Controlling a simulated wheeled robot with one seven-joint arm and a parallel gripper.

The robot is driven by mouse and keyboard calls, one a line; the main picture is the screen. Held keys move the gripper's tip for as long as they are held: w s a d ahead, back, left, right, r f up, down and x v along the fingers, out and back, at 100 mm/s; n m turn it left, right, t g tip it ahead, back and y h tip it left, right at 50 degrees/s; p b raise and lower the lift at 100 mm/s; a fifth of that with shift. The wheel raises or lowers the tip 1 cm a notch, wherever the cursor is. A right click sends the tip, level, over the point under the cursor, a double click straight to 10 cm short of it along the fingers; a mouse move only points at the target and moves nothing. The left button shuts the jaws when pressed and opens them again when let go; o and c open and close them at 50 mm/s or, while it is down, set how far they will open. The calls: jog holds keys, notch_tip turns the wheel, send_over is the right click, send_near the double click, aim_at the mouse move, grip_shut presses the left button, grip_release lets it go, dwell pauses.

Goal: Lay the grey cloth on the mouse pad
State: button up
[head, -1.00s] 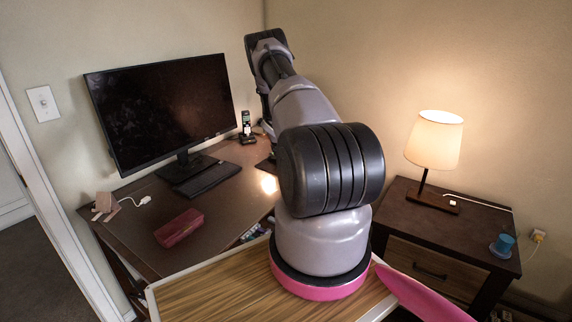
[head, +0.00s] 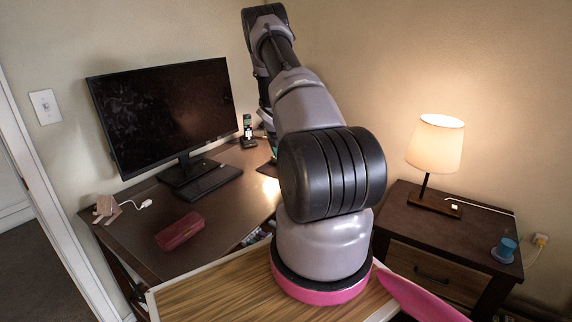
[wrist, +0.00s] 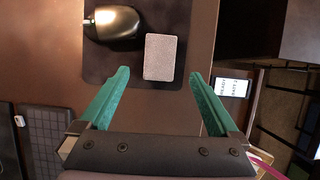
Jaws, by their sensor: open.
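The grey cloth (wrist: 160,57) is a small pale-grey rectangle lying on the dark mouse pad (wrist: 98,66), near the pad's right side, in the wrist view. My gripper (wrist: 159,75) is open, with its two teal fingers apart and nothing between them. The fingertips point toward the cloth, one on each side of its near end; I cannot tell their height above it. In the head view my arm hides the cloth and most of the mouse pad (head: 266,169).
A computer mouse (wrist: 113,22) sits on the pad, left of the cloth. The monitor (head: 160,108) stands behind the keyboard. A red case (head: 180,231) lies on the desk's front part.

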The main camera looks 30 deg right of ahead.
jog(key=s+a+r+m+t+y, duration=0.1)
jog(key=s+a+r+m, duration=0.4)
jog(key=r, duration=0.6)
jog(key=s+a+r+m+t, duration=0.15)
jog(key=a+r+m, duration=0.25)
jog(key=a+r, duration=0.6)
jog(key=s+a+r+m+y, duration=0.1)
jog(key=s+a+r+m, duration=0.3)
jog(key=r, duration=0.9)
jog(key=s+a+r+m+t+y, duration=0.1)
jog(key=s+a+r+m, duration=0.2)
jog(key=s, duration=0.6)
jog(key=s+a+r+m+t+y, duration=0.1)
jog(key=s+a+r+m, duration=0.3)
jog(key=s+a+m, duration=0.2)
jog(key=s+a+r+m+t+y, duration=0.1)
jog(key=s+a+r+m+y, duration=0.1)
jog(key=s+a, duration=0.6)
jog(key=s+r+m, duration=0.1)
jog(key=s+m, duration=0.1)
jog(key=s, duration=0.2)
jog(key=shift+a+r+m, duration=0.2)
jog(key=shift+r+m, duration=0.1)
